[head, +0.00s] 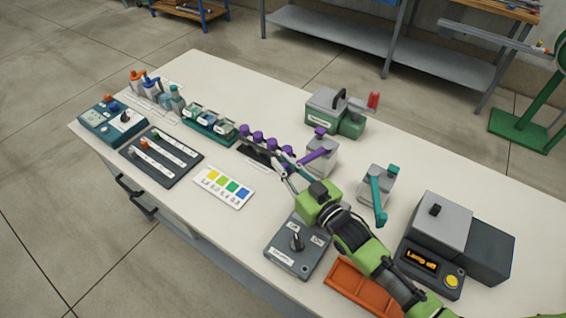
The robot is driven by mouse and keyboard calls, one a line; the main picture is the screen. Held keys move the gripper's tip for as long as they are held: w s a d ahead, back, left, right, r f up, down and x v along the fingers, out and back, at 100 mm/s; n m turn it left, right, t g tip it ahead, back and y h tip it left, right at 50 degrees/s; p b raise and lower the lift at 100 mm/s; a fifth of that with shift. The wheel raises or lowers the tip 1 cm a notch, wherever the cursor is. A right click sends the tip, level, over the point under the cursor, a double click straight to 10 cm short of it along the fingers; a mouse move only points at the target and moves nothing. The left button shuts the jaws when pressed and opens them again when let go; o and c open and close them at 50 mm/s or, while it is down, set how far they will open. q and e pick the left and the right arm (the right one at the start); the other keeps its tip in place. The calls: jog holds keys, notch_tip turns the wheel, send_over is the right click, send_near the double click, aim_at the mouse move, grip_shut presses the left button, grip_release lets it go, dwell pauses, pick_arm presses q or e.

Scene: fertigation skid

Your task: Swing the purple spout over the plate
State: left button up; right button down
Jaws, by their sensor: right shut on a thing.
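The purple spout (314,156) sticks out to the left from a light grey box (321,166) with a purple knob on top, right of the table's middle. My right gripper (288,163) reaches in from the lower right, and its slim fingers are shut on the spout near its free left end. The fingers partly hide that end. A white plate (223,187) with yellow, green and blue squares lies flat to the lower left, apart from the spout. My left gripper is not in view.
Purple-topped pieces (258,139) on a dark base stand just left of the fingers. A grey dial box (297,246) and an orange tray (362,286) lie under my arm. A teal spout (376,194) stands to the right.

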jog(key=c, duration=2)
grip_release()
jog(key=shift+s+d, duration=0.3)
jog(key=shift+s, duration=0.1)
jog(key=v, duration=1.1)
